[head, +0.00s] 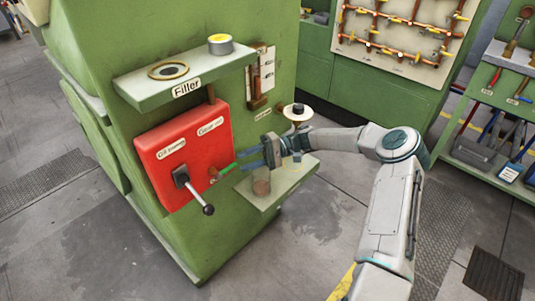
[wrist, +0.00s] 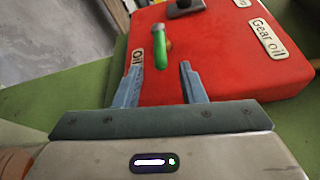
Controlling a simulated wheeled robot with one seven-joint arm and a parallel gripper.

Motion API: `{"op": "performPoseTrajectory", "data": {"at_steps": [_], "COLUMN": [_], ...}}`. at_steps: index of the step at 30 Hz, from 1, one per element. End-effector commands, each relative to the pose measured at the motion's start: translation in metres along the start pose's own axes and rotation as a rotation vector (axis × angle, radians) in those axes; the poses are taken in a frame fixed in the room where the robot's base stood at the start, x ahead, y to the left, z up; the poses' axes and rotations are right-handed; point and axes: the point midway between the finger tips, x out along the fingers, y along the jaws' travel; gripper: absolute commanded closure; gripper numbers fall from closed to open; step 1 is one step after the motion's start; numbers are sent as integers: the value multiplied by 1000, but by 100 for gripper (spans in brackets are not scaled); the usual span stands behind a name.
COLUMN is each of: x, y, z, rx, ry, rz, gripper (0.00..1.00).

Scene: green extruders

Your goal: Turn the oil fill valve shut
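A small valve with a green handle (head: 228,168) sticks out from the lower right of the red box (head: 165,188). My gripper (head: 247,160) is at the right of the red box, pointing at the handle. In the wrist view its fingers (wrist: 160,68) are wide apart, with the handle's near end about midway between the tips. Contact is not visible.
A green shelf (head: 185,75) labelled Filler holds a tin above. A lower green ledge (head: 262,200) with a glass jar lies just below my gripper.

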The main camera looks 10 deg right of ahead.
Motion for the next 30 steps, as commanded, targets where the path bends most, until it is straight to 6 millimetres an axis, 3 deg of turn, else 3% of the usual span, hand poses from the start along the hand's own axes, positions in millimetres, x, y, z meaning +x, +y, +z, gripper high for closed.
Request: {"op": "performPoseTrajectory", "data": {"at_steps": [6, 12, 18, 30], "x": [-51, -80, -90, -90], "y": [2, 2, 1, 0], "z": [-1, -1, 0, 0], "rx": [-1, 1, 1, 1], "ry": [2, 0, -2, -2], "rz": [1, 0, 0, 0], "gripper": [63, 63, 63, 63]}}
